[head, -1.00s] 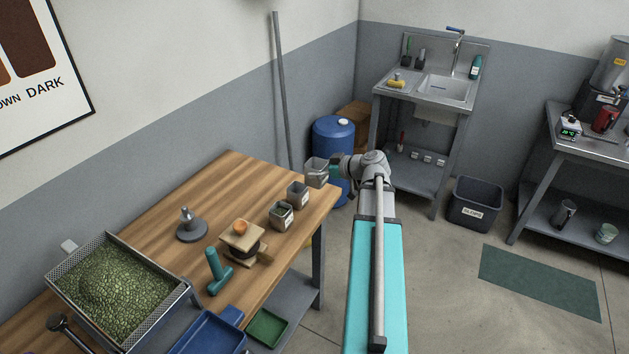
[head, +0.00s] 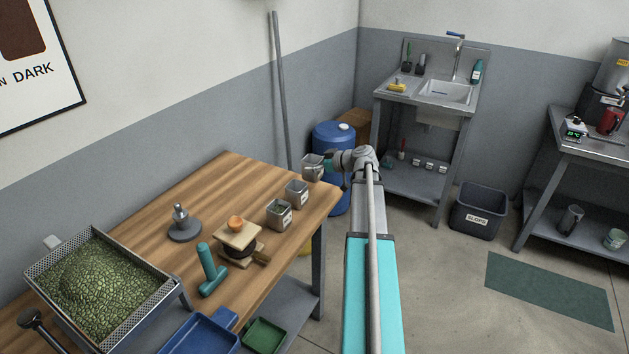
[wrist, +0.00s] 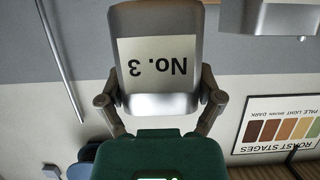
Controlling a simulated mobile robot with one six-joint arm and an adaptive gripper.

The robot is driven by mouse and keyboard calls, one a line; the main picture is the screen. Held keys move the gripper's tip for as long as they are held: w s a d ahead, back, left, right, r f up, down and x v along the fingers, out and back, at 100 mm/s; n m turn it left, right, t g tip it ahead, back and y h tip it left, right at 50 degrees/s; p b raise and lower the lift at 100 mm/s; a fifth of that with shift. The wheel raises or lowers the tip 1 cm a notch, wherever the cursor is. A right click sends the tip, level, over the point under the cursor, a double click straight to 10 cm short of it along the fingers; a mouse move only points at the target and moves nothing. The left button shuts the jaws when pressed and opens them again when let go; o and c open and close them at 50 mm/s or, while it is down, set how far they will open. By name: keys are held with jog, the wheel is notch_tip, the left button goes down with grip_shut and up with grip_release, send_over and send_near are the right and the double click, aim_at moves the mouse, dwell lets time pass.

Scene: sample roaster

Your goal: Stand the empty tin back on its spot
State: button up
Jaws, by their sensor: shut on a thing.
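My gripper (head: 329,167) is shut on a square grey metal tin (head: 313,170) at the far right corner of the wooden table. In the wrist view the two fingers of the gripper (wrist: 160,98) hold the sides of the tin (wrist: 157,18), and its white label reads "No. 3". That view is upside down, so the tin is upright. Its inside and base are not clearly visible, and I cannot tell whether it touches the tabletop. A second tin (head: 297,195) and a third tin (head: 279,215) with greenish contents stand in line with it.
The wooden table (head: 215,178) also holds a grey tamper-like tool (head: 184,225), a wooden stand (head: 238,236), a teal handled tool (head: 210,272) and a mesh tray of green beans (head: 165,302). A blue barrel (head: 334,140) stands behind the held tin.

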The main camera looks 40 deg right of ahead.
aim_at(314, 174)
jog(key=shift+w+d+f+b, duration=0.2)
jog(key=shift+w+f+b, duration=0.15)
jog(key=shift+f, duration=0.2)
jog(key=shift+w+d+f+b, duration=0.3)
jog(key=shift+w+f+b, duration=0.1)
jog(key=shift+f+b, duration=1.55)
jog(key=shift+f, duration=0.1)
jog(key=shift+f, duration=0.1)
jog(key=o, duration=1)
